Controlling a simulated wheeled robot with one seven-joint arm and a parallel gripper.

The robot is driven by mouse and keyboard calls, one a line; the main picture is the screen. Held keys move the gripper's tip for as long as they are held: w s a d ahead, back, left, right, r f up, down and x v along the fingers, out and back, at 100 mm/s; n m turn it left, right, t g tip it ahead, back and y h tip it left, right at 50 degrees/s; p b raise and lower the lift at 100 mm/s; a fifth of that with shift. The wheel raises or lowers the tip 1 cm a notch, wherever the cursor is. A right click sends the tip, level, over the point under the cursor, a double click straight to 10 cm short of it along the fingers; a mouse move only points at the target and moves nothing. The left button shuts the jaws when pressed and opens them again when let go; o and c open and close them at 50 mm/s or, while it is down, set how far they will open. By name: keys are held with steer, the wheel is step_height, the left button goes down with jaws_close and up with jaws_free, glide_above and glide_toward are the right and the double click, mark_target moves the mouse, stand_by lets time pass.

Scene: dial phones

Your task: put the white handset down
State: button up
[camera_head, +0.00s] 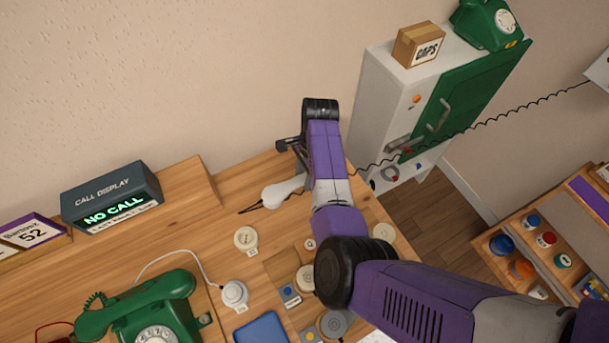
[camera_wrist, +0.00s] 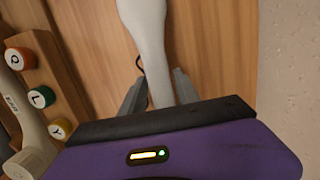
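The white handset (camera_head: 283,191) shows in the head view over the wooden desk, partly hidden behind my arm. In the wrist view the pale handset (camera_wrist: 147,24) runs from the top edge down between my fingers. My gripper (camera_wrist: 160,88) has one finger close along each side of it and looks shut on it. In the head view my gripper (camera_head: 290,146) is at the far edge of the desk, its fingers partly hidden. Whether the handset touches the desk cannot be told.
A green dial phone (camera_head: 150,312) stands at the lower left, near the call display (camera_head: 110,198) reading NO CALL. A white cabinet (camera_head: 386,92) stands behind at right. A black coiled cord (camera_head: 480,124) stretches across the right. Lettered caps (camera_wrist: 42,97) sit left in the wrist view.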

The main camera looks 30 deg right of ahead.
steer(key=shift+o, duration=0.7)
steer(key=shift+r, duration=0.2)
step_height(320, 180, up, 12)
steer(key=d, duration=0.2)
steer(key=shift+b, duration=0.45)
steer(key=shift+f, duration=0.15)
